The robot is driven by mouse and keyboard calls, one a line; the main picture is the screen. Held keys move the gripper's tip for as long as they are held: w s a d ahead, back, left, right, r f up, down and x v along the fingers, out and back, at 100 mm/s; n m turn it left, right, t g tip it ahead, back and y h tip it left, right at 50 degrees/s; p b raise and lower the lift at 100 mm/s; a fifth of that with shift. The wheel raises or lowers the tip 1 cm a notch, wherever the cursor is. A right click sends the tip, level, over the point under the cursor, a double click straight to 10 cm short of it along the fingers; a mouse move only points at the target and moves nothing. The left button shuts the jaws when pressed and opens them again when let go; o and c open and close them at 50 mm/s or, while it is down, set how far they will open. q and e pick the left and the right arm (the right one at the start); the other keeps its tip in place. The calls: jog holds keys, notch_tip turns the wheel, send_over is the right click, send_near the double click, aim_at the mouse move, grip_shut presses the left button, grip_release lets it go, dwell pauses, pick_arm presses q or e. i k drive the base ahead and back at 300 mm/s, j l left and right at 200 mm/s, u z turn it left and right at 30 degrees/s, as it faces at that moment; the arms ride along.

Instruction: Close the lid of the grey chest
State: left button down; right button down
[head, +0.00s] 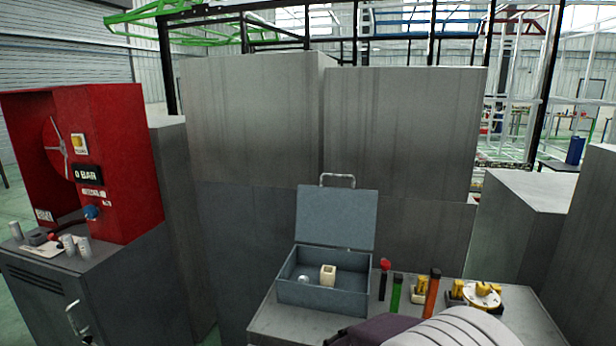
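The grey chest (322,298) sits on the grey worktop at the lower centre. Its lid (337,217) stands open, nearly upright at the back edge, with a metal handle (338,179) on top. Inside the chest are a cream hollow block (328,275) and a small pale round thing (304,281). A white ribbed and dark purple part, apparently of my own arm, shows at the bottom edge in front of the worktop. No gripper fingers show, and I see nothing touching the lid.
Right of the chest on the worktop (275,325) stand a red-topped item (384,277), green (396,294) and orange (432,293) sticks, and yellow fittings (484,293). Tall grey cabinets (405,130) rise behind. A red machine (115,165) stands at left.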

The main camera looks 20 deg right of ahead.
aim_at(325, 216)
jog(key=i+j+z, duration=0.4)
jog(key=i+j, duration=0.3)
jog(key=i+j+z, duration=0.15)
jog(key=i+j, duration=0.25)
jog(key=i+j+z, duration=0.2)
jog(key=i+j, duration=0.15)
jog(key=j, duration=0.2)
jog(key=i+j+z, duration=0.2)
jog(key=j, duration=0.3)
jog(key=i, duration=0.05)
